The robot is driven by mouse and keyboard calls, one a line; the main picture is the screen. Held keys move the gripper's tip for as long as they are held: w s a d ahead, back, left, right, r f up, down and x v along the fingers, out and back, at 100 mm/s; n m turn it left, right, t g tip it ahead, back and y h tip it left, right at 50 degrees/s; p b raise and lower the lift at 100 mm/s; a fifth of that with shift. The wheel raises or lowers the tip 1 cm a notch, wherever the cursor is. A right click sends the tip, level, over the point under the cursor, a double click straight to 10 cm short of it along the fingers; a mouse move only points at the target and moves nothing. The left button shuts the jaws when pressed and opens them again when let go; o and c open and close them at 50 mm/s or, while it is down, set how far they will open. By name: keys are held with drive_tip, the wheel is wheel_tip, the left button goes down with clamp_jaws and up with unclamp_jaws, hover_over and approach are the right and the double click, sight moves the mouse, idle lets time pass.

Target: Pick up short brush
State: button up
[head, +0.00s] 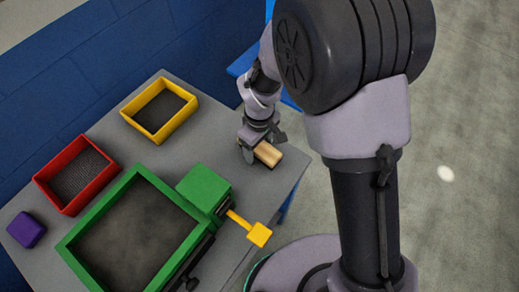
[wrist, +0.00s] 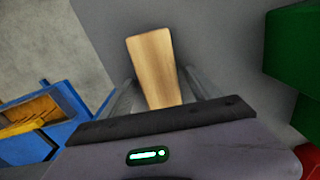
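A light wooden piece, which looks like the short brush (head: 268,153), lies near the right edge of the grey table. No bristles show. My gripper (head: 262,146) is low over it, with one finger on each side. In the wrist view the wooden piece (wrist: 152,62) reaches back between the fingers of my gripper (wrist: 158,86). The fingers are spread and a gap shows beside the wood, so the gripper is open. The near end of the wood is hidden behind the gripper body.
On the grey table (head: 207,130) stand a yellow bin (head: 135,113), a red bin (head: 48,191), a purple block (head: 26,230) and a green-framed box (head: 75,248). A green block (head: 204,188) and a yellow-ended lever (head: 259,235) lie close by. A blue wall (head: 60,85) stands behind.

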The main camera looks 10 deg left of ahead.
sight(259, 146)
drive_tip(key=c, duration=1.5)
wheel_tip(259, 146, up, 10)
drive_tip(key=p, duration=0.4)
